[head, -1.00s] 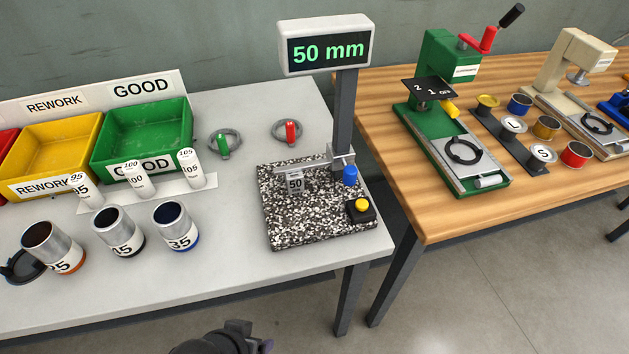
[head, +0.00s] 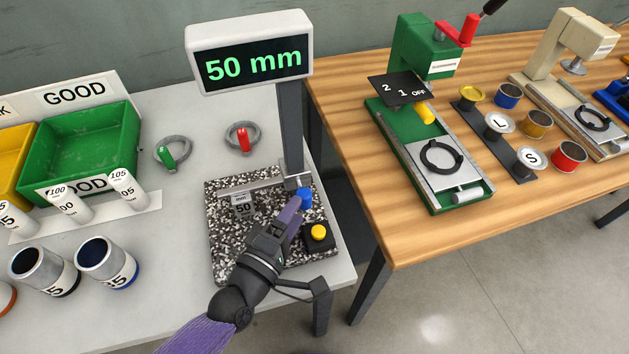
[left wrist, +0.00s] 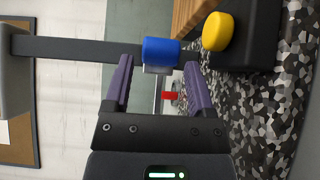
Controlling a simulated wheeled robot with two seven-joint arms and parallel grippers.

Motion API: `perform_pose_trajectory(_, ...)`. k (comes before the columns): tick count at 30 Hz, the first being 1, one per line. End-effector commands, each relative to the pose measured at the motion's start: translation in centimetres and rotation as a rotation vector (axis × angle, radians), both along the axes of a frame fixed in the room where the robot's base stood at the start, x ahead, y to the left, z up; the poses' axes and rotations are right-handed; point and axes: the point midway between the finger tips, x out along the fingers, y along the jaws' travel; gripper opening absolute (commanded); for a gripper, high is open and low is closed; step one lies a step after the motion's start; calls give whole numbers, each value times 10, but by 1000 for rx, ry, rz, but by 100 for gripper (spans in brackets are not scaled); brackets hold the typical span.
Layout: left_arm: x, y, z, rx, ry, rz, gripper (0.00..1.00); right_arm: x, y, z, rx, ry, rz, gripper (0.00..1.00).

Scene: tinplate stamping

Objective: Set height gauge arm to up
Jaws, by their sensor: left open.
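The height gauge stands on a speckled granite plate (head: 222,262), with a dark post (head: 290,130) and a display (head: 252,58) reading 50 mm. Its horizontal gauge arm (head: 240,190) sits low on the post, with a tag marked 50 hanging from it. A blue knob (head: 305,197) is at the arm's post end; it also shows in the left wrist view (left wrist: 161,51). My left gripper (head: 296,207) is open at the blue knob. In the left wrist view the knob lies between and just beyond the purple fingertips (left wrist: 158,66). I cannot tell whether they touch. My right gripper is not in view.
A yellow button (head: 319,232) on a black box sits close to the right of my left gripper. Rings with a green handle (head: 168,154) and a red handle (head: 243,139) lie behind the plate. A green bin (head: 80,150) and metal cans (head: 105,262) stand left.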

Motion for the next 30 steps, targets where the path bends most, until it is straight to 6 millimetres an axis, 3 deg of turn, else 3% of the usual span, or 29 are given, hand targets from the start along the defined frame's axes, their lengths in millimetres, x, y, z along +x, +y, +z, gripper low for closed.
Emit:
perform_pose_trajectory(9, 45, -23, 0, 1, 0, 0, 71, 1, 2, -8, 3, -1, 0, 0)
perform_pose_trajectory(21, 52, -27, 0, 3, 0, -1, 68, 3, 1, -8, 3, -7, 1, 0)
perform_pose_trajectory(30, 52, -27, 0, 3, 0, -1, 5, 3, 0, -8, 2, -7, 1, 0)
